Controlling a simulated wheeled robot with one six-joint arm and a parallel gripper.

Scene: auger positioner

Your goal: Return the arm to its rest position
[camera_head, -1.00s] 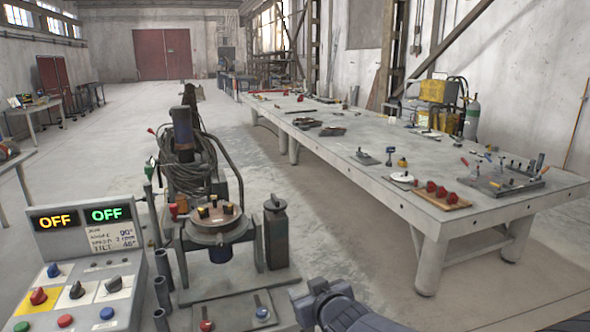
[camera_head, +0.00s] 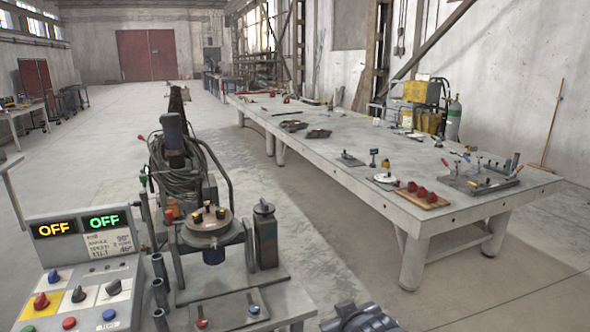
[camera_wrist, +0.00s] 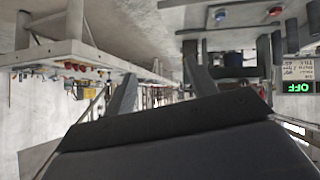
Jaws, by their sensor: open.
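My gripper (camera_wrist: 160,66) shows in the wrist view with its two dark fingers spread apart and nothing between them. The wrist picture is upside down. In the head view only a dark part of my arm (camera_head: 362,318) shows at the bottom edge, right of the positioner stand; the fingers are out of that view. The auger positioner (camera_head: 210,228), with a round plate and small clamps on top, stands at the lower left, apart from my arm.
A control panel (camera_head: 85,265) at the lower left shows two OFF displays; one also shows in the wrist view (camera_wrist: 299,87). A long grey workbench (camera_head: 330,150) runs along the right with tools and red knobs on a wooden board (camera_head: 422,200). Open floor lies between the stand and the workbench.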

